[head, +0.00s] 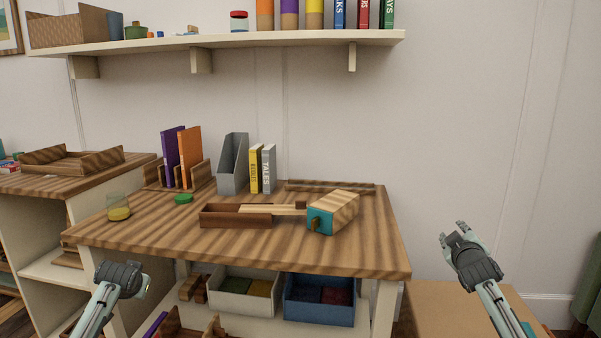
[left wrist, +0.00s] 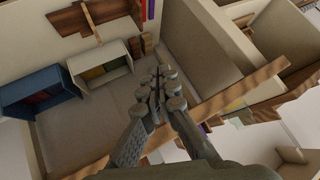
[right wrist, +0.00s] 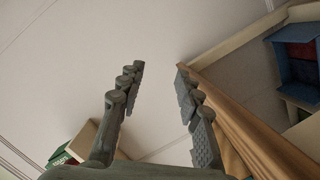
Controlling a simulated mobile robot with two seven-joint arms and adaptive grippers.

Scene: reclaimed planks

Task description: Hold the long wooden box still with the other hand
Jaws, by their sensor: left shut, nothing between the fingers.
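The long wooden box (head: 236,221) is reddish brown and lies on the striped plank table (head: 160,235), left of its middle. A pale wooden bar (head: 270,209) reaches from it towards a striped block (head: 340,209) with a teal end. My left gripper (head: 147,284) is low in front of the table's left part, apart from the box; in the left wrist view its fingers (left wrist: 160,75) are together and empty. My right gripper (head: 452,233) is off the table's right edge, well away from the box; in the right wrist view its fingers (right wrist: 160,68) are spread and empty.
A glass with yellow contents (head: 118,208), a green lid-like disc (head: 183,198), a grey file holder (head: 233,163) and upright books (head: 262,168) stand around the box. A white bin (head: 243,291) and a blue bin (head: 318,300) sit under the tabletop. The tabletop's front strip is clear.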

